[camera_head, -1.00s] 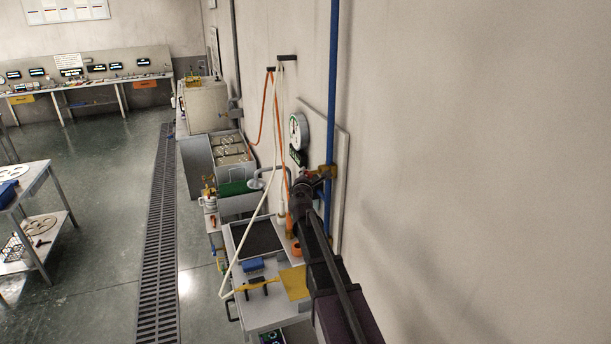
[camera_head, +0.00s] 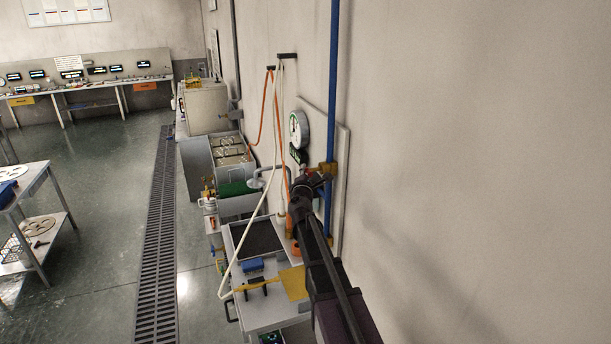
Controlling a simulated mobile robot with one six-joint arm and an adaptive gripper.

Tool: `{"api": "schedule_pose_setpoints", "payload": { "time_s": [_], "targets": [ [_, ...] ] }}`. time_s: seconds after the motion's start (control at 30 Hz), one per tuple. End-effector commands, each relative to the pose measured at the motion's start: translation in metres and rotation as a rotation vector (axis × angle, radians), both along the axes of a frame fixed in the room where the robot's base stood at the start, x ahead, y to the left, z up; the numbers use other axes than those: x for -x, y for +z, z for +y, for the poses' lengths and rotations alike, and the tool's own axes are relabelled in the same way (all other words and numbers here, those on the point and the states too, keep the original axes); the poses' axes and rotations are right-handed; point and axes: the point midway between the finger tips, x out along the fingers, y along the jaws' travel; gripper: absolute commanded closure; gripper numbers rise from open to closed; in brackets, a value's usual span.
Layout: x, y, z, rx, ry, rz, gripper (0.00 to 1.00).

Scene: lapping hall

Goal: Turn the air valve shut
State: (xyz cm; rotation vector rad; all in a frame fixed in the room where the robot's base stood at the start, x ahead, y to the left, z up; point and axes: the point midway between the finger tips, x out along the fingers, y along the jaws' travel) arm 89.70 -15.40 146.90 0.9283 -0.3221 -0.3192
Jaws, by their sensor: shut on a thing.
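The blue air pipe (camera_head: 333,80) runs down the wall on the right. The brass air valve (camera_head: 329,168) sits on it, just below and right of a round white gauge (camera_head: 299,130). My gripper (camera_head: 316,181) is at the valve, reached from below by my dark arm. It is shut on the valve's handle, which is mostly hidden by the fingers and wrist. The handle's exact angle cannot be made out.
Orange and white hoses hang from wall hooks (camera_head: 287,56) left of the gauge. Open floor with a drain grate (camera_head: 160,240) lies to the left.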

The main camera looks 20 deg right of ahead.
Motion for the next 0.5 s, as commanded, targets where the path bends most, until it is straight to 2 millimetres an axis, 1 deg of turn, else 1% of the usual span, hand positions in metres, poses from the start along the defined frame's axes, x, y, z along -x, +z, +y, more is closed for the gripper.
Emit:
{"api": "schedule_pose_setpoints", "payload": {
  "time_s": [0.03, 0.5],
  "targets": [
    [-0.0002, -0.0023, -0.001, 0.0, -0.002, -0.011, 1.0],
    [-0.0007, -0.0028, -0.0009, -0.004, -0.001, -0.148, 1.0]
  ]
}}
